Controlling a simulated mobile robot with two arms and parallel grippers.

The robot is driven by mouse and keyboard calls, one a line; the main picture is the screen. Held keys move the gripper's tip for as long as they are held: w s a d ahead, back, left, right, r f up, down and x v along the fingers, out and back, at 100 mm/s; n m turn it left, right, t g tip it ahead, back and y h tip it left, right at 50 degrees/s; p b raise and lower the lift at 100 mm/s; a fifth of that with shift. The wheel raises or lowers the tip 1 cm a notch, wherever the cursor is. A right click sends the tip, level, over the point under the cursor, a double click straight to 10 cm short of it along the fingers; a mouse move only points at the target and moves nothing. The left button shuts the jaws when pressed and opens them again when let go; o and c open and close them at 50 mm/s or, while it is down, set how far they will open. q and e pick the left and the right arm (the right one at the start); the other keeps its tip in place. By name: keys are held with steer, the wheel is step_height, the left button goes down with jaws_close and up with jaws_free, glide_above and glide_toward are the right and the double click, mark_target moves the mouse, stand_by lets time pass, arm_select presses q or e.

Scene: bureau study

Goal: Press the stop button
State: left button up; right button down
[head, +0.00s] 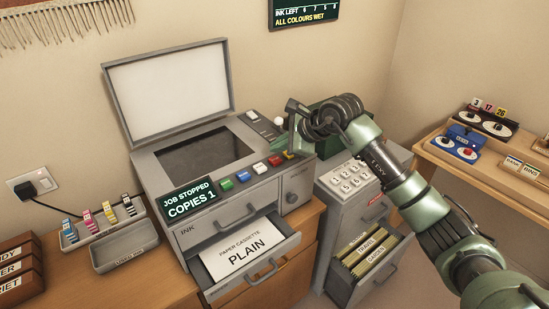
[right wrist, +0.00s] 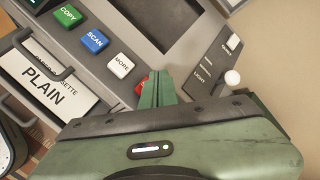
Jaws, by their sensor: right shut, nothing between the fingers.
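The grey copier (head: 170,165) stands on the wooden desk with its lid (head: 168,85) raised. In the right wrist view the first three read COPY, SCAN and MORE. There the red button (right wrist: 141,86) is mostly hidden behind my fingers, and its label cannot be read. My right gripper (head: 284,146) is shut and empty, its tips close to the red button; contact cannot be judged. The display (head: 188,198) reads JOB STOPPED, COPIES 1. My left gripper is out of view.
The paper cassette (head: 245,255), marked PLAIN, is pulled out at the front. A grey cabinet (head: 330,215) with a number keypad and an open file drawer stands to the right. An ink rack (head: 105,220) sits left of the copier. A wooden shelf (head: 480,180) is at far right.

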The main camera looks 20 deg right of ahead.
mark_target(278, 161)
step_height(278, 161, up, 5)
steer(key=shift+r+p, duration=0.1)
steer(key=shift+p, duration=1.05)
